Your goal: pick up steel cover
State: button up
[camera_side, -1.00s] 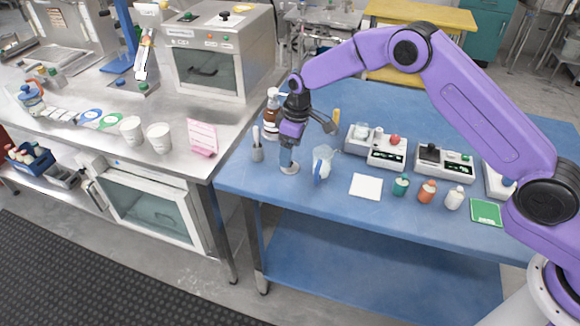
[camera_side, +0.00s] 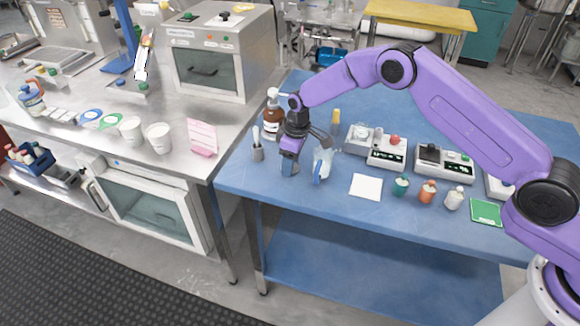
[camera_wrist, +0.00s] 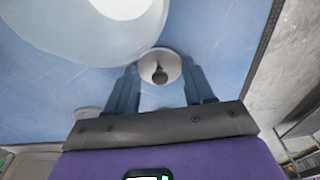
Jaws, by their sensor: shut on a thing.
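The steel cover (camera_wrist: 160,62) is a small round pale disc with a dark knob, seen in the wrist view between my two fingertips. My gripper (camera_wrist: 160,78) is shut on it, with one blue-grey finger at each side of the disc. In the side view my gripper (camera_side: 289,168) points down at the front left of the blue table, with its fingertips low, near the tabletop. The fingers mostly hide the cover there, and I cannot tell whether it still touches the table.
A clear jug (camera_side: 323,162) with a blue handle stands close to the right of my gripper. A grey holder (camera_side: 257,153) is to its left and a brown pump bottle (camera_side: 272,115) behind. A white pad (camera_side: 366,186) and small bottles (camera_side: 427,191) lie further right.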

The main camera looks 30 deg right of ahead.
jog(key=shift+r, duration=0.1)
jog(key=shift+r, duration=0.55)
jog(key=s+d+r, duration=0.5)
jog(key=s+r, duration=0.7)
jog(key=s, duration=0.1)
jog(key=w+d+n, duration=0.1)
jog(key=w+d, duration=0.6)
jog(key=d, duration=0.2)
jog(key=w+d, duration=0.6)
jog(key=d, duration=0.4)
jog(key=shift+a+f, duration=0.15)
jog(key=shift+f, duration=1.25)
jog(key=shift+a+f, duration=0.15)
jog(key=shift+f, duration=1.25)
jog(key=shift+f, duration=0.15)
